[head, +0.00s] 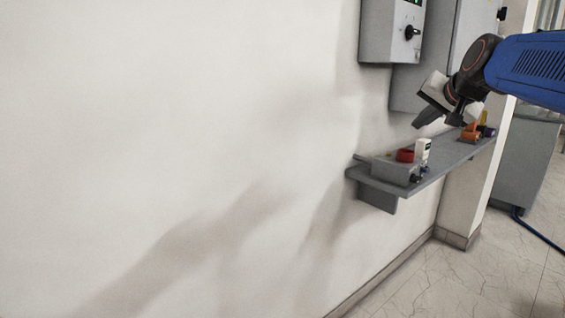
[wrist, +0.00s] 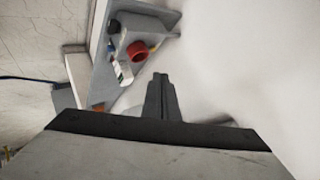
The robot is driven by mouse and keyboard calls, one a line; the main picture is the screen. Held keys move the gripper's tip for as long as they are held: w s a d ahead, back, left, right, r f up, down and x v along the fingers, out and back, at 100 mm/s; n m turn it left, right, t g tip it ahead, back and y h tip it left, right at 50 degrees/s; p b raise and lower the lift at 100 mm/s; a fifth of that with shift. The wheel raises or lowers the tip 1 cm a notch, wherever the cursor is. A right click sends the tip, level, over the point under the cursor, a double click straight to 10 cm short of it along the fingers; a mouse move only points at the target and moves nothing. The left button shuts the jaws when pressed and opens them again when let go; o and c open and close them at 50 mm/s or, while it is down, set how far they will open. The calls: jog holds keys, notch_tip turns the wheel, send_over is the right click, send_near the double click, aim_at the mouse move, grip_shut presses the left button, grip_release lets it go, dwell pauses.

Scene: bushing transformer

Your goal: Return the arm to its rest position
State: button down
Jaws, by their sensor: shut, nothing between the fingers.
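My gripper (head: 428,114) is at the right in the head view, on the end of my blue arm. It is in front of the grey wall cabinets and above the wall shelf. The fingers are together and empty, pointing down and to the left. In the wrist view my gripper (wrist: 160,82) shows as one dark wedge, with the shelf and its objects beyond it to the upper left. The fingers look apart from everything around them.
The grey shelf (head: 437,176) holds a red ring (head: 405,155), a white device (head: 422,150) and an orange item (head: 470,133). A grey control box (head: 385,35) with a black knob hangs above. Bare wall fills the left. A blue cable (head: 540,233) lies on the floor.

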jog(key=s+a+f+n+g, duration=0.2)
jog(key=s+f, duration=0.9)
jog(key=s+a+f+n+g, duration=0.2)
jog(key=s+a+f+n, duration=0.1)
jog(key=s+f, duration=0.8)
jog(key=s+a+f+n+g, duration=0.2)
jog(key=s+f, duration=0.9)
jog(key=shift+s+a+f+n, duration=0.15)
jog(key=shift+s+a+n, duration=0.15)
jog(key=shift+a, duration=0.1)
jog(key=shift+w, duration=0.1)
